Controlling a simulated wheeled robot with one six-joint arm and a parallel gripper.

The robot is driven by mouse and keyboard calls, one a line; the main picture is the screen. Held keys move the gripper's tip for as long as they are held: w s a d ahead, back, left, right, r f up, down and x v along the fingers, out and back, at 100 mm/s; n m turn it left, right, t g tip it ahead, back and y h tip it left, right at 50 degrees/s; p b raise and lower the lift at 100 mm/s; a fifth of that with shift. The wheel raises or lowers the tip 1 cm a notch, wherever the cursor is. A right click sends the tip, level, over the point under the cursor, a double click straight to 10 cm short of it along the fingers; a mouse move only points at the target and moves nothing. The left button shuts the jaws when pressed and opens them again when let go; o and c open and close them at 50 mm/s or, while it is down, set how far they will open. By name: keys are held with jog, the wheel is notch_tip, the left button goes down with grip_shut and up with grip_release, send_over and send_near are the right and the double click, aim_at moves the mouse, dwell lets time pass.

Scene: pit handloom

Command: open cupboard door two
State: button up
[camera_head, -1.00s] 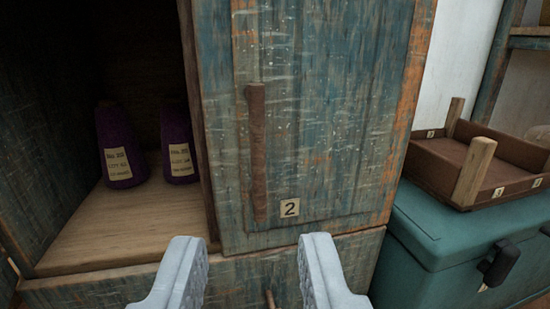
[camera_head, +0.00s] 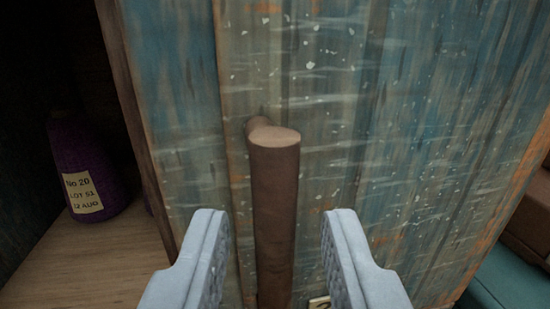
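Cupboard door two (camera_head: 400,120) fills most of the view, a worn blue-green panel that looks closed. Its brown upright bar handle (camera_head: 274,210) stands out from the door, with its rounded top end showing. My gripper (camera_head: 277,230) is open, with one pale finger on each side of the handle and a gap to it on both sides. The fingers do not grip it. The number label (camera_head: 319,303) shows only in part at the bottom edge, and the lower end of the handle is out of view.
At left is an open dark compartment with a wooden shelf (camera_head: 95,265). A purple yarn cone (camera_head: 85,165) with a paper label stands on it. At right, parts of a brown tray (camera_head: 530,215) and a teal box (camera_head: 510,280) show beside the cupboard.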

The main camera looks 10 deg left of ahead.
jog(key=shift+w+a, duration=0.15)
jog(key=shift+w, duration=1.05)
jog(key=shift+c, duration=0.2)
grip_shut()
jog(key=shift+s, duration=0.1)
